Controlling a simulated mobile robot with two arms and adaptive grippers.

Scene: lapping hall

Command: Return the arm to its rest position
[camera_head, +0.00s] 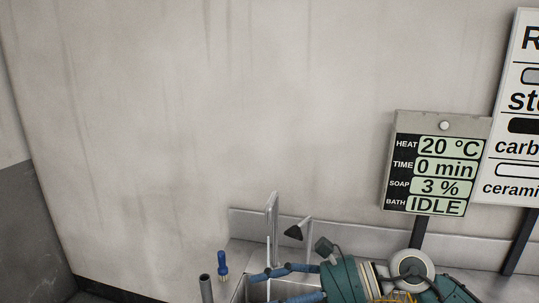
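My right arm comes in at the bottom right, with a teal body and a pale round joint. Its gripper (262,288) points left over the sink, with its blue fingers spread apart. I see nothing between them, though the lower finger is partly cut off by the bottom edge.
A display panel (437,163) reading IDLE and a larger sign (516,110) are at right.

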